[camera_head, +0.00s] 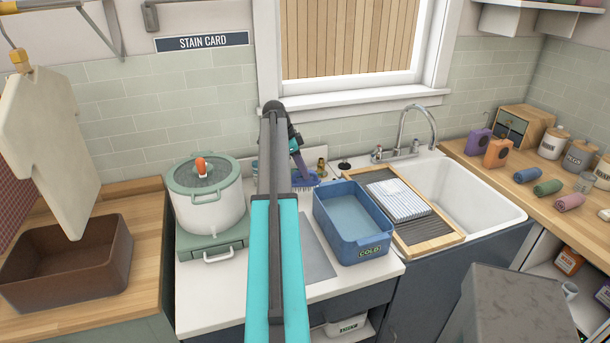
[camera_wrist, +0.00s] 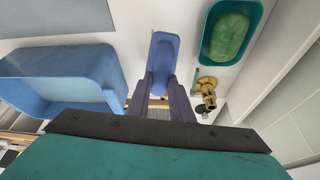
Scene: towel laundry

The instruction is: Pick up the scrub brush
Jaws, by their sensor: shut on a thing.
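The scrub brush (camera_wrist: 163,51) is blue, with an elongated body. In the wrist view it extends beyond my gripper (camera_wrist: 161,88), whose two dark fingers are shut on its near end. In the head view the brush (camera_head: 306,181) shows with bristles pointing down, close to the white counter behind the blue basin. My gripper (camera_head: 299,165) is above it there, partly hidden by my arm. I cannot tell whether the bristles touch the counter.
The blue COLD basin (camera_head: 369,251) stands just right of the brush. A green soap bar in a teal dish (camera_wrist: 230,36) and a brass fitting (camera_wrist: 206,92) are close by. A lidded pot (camera_head: 208,195) stands left. A washboard (camera_head: 432,237) lies by the sink (camera_head: 468,190).

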